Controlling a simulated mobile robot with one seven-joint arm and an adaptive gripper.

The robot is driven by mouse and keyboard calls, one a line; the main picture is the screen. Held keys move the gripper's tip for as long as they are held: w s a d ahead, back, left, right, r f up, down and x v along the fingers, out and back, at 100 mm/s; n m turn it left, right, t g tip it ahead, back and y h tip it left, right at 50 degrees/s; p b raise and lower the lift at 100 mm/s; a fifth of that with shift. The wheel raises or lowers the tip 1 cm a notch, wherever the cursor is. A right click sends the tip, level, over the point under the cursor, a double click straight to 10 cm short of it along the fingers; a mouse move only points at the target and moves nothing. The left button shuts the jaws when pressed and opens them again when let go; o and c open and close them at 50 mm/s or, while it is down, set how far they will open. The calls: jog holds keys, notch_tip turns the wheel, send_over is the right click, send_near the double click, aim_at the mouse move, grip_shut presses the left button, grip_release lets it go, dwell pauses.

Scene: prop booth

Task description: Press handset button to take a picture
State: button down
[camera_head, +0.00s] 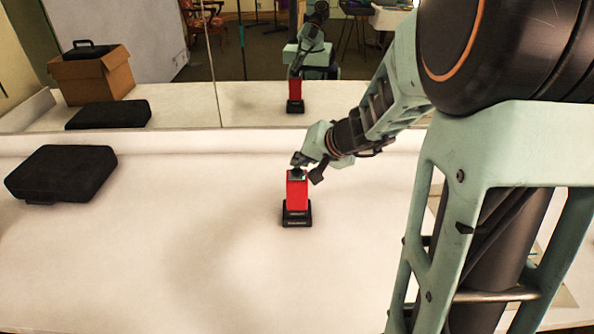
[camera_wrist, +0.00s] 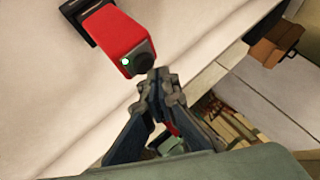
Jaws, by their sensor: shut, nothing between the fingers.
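The red handset (camera_head: 297,192) stands upright on a black base (camera_head: 297,219) in the middle of the white table. In the wrist view the handset (camera_wrist: 108,38) shows at top centre. On its end face are a dark round button (camera_wrist: 145,63) and a small lit green light (camera_wrist: 126,62). My gripper (camera_head: 300,160) is just above the handset's top in the head view. In the wrist view my gripper (camera_wrist: 159,76) is shut and empty, its tips beside the button. I cannot tell whether they touch it.
A black hard case (camera_head: 62,173) lies on the table at left. Behind the table a mirror (camera_head: 180,100) shows reflections of the case, handset and my arm, and a cardboard box (camera_head: 90,78) with a black case in it. The table around the handset is clear.

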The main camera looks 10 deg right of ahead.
aim_at(299, 171)
jog(key=shift+f+b, duration=0.45)
jog(key=shift+b, duration=0.25)
dwell(0.6)
jog(key=shift+r, duration=0.15)
jog(key=shift+r+p, duration=0.5)
jog(key=shift+r, duration=0.2)
jog(key=shift+r, duration=0.1)
notch_tip(299, 171, up, 5)
jog(key=p, duration=0.3)
jog(key=shift+f, duration=0.2)
dwell(0.7)
